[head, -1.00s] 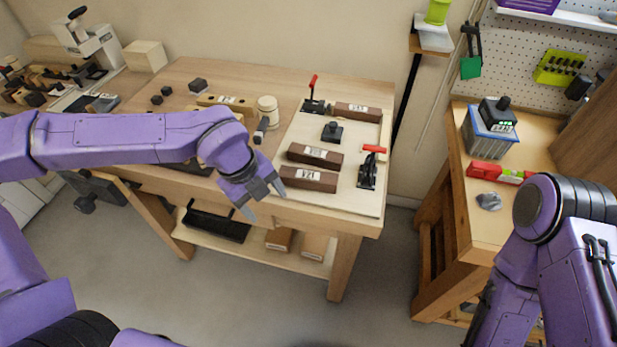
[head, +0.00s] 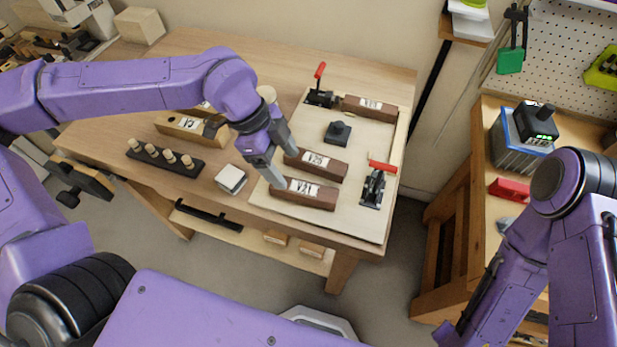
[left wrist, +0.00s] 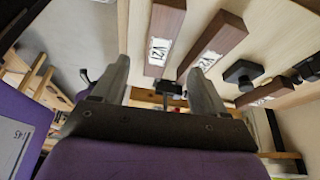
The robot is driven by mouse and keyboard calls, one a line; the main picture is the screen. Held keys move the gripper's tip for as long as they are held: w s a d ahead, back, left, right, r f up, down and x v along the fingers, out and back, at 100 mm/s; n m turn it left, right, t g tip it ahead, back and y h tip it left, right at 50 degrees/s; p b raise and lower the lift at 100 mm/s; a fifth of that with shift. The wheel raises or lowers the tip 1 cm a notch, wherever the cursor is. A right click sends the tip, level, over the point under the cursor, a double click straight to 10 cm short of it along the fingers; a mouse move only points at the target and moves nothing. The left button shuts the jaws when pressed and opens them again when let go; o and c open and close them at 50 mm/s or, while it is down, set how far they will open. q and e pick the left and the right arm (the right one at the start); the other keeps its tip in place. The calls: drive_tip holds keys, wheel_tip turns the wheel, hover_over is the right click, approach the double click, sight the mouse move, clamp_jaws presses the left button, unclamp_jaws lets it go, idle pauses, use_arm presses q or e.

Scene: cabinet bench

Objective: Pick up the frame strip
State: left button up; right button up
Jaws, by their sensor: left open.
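Three dark brown wooden strips with white labels lie on the pale board (head: 385,225) on the bench: a front strip (head: 304,194), a middle strip (head: 318,164) and a back strip (head: 371,109). I cannot tell from the labels which one is the frame strip. My left gripper (head: 286,168) is open and empty, with its fingers over the left ends of the front and middle strips. In the left wrist view, two labelled strips (left wrist: 165,30) (left wrist: 212,45) show beyond and between the open fingers (left wrist: 160,66). My right arm shows at the right, but its gripper is out of view.
Red-handled clamps (head: 374,187) (head: 320,95) and a small black knobbed block (head: 338,132) stand on the board. A black peg rack (head: 165,160) and a small white-topped block (head: 230,179) lie to its left. A second bench (head: 480,190) is at the right, across a gap.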

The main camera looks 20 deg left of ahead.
sight(302, 188)
use_arm(q)
drive_tip(key=p+x, duration=0.1)
drive_tip(key=x, duration=0.8)
drive_tip(key=shift+d, duration=0.2)
drive_tip(key=shift+r, duration=0.1)
drive_tip(key=c, duration=1.1)
